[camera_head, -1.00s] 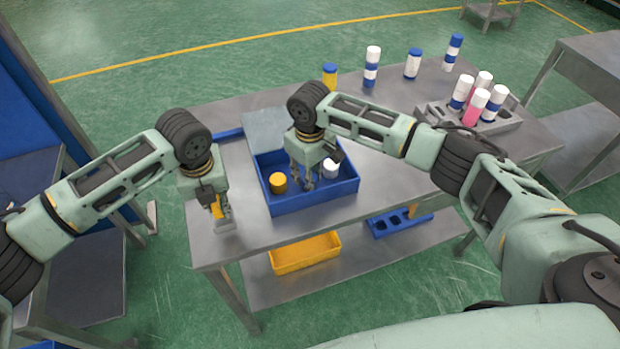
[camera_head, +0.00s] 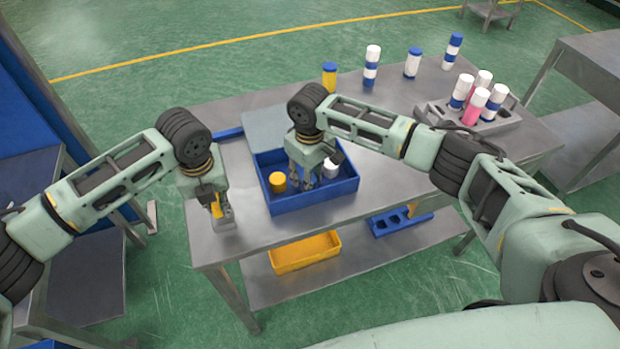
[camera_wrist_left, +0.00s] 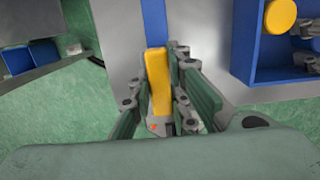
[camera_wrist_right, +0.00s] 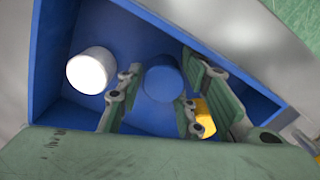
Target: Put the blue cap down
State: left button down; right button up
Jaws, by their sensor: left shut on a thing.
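The blue cap (camera_wrist_right: 162,82) shows in the right wrist view, low in the blue bin (camera_wrist_right: 118,22), between the fingers of my right gripper (camera_wrist_right: 160,92). In the head view my right gripper (camera_head: 318,178) reaches down into the bin (camera_head: 305,200) and I cannot make out the cap there. The fingers are close beside the cap; whether they press on it is not clear. My left gripper (camera_head: 218,207) is shut on a yellow-handled tool (camera_wrist_left: 158,80) at the table's left front, beside the bin.
A white cap (camera_head: 329,168) and a yellow cap (camera_head: 278,182) stand in the bin. Bottles stand at the back, several of them in a grey rack (camera_head: 432,113). A yellow bin (camera_head: 305,254) and a blue rack (camera_head: 400,223) lie on the lower shelf.

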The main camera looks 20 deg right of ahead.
pick_arm(q)
jog(key=shift+s+f, duration=0.25)
jog(key=shift+f, duration=0.05)
jog(key=c, duration=1.9)
grip_release()
jog(key=shift+c, duration=0.2)
jog(key=o, duration=0.4)
jog(key=shift+w+r, duration=0.15)
jog(key=shift+w, duration=0.05)
jog(key=shift+c, duration=0.2)
pick_arm(e)
notch_tip(320, 180, up, 12)
jog(key=shift+f, duration=0.15)
pick_arm(q)
notch_tip(320, 180, up, 12)
jog(key=s, duration=0.1)
jog(key=shift+s, duration=0.15)
